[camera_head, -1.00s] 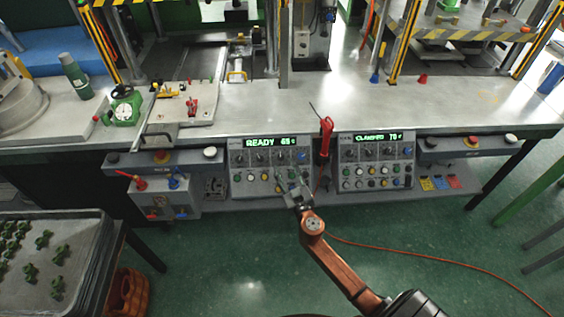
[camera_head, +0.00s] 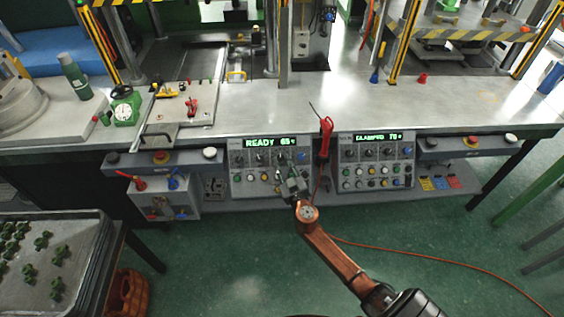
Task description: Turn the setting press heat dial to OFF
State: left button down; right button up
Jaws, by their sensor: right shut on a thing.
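The left control panel (camera_head: 250,181) on the bench front has a green display (camera_head: 270,143) reading "READY 65" and a row of dark dials above coloured buttons. My right gripper (camera_head: 284,170) reaches up to this panel. It is shut on a dark dial (camera_head: 282,157) right of the row's middle, which its fingers partly hide. The dial's pointer and label are too small to read. The right control panel (camera_head: 376,178) has a similar dial row and a display (camera_head: 378,136) reading "CLAMPED 78". My left gripper is not in view.
A red-handled tool (camera_head: 325,140) hangs between the panels, close to my right gripper. A grey box with red and blue valves (camera_head: 165,198) is at left. A tray of green parts (camera_head: 85,262) stands front left. An orange hose (camera_head: 430,257) lies on the floor.

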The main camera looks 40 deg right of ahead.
grip_shut()
